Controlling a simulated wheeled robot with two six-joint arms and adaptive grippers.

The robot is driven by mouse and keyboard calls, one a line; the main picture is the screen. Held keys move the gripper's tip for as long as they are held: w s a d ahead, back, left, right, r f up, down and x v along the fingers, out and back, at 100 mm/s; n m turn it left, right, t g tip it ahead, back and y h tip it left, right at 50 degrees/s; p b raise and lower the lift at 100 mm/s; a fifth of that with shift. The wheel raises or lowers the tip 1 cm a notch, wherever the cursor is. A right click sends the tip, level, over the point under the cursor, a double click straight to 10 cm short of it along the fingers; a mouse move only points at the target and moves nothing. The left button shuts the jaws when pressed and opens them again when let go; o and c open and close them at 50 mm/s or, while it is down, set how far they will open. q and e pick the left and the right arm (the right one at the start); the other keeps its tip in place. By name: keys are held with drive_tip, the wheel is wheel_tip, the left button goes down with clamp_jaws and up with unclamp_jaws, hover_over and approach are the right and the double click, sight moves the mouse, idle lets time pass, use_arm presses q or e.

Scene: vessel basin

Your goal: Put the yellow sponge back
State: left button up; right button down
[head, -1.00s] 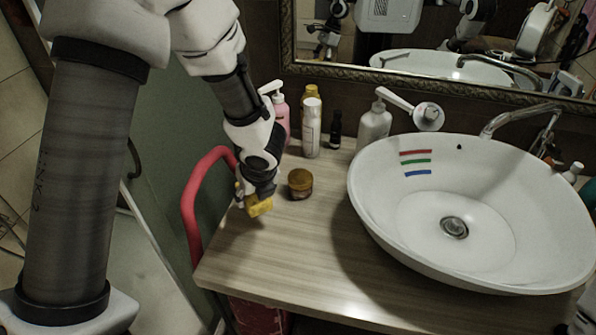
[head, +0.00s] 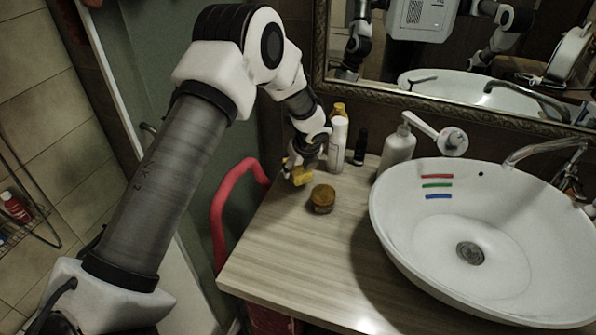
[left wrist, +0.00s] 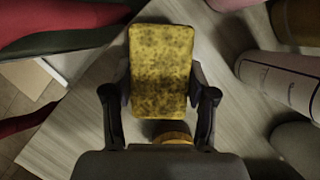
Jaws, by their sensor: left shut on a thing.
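The yellow sponge (head: 300,176) is held by my left gripper (head: 297,168) at the back left of the wooden counter, just behind and left of a small amber jar (head: 323,198). In the left wrist view, the sponge (left wrist: 161,70) lies between the two fingers of the left gripper (left wrist: 160,108), which are shut on its sides. It hides part of the counter below. I cannot tell for certain whether the sponge touches the counter. My right gripper does not show directly.
A white bottle (head: 338,145), a small dark bottle (head: 360,147) and a white pump bottle (head: 397,150) stand along the back of the counter (head: 290,255). The white basin (head: 400,215) fills the right. A red curved handle (head: 222,205) is left of the counter. The front left counter is clear.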

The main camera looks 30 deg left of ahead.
use_arm(q)
wheel_tip(320, 180, down, 3)
drive_tip(key=shift+r, duration=0.1)
drive_tip(key=shift+f, duration=0.2)
drive_tip(key=o, duration=1.2)
drive_tip(key=shift+r, duration=0.15)
drive_tip(key=v, duration=1.2)
drive_tip(key=shift+s, duration=0.1)
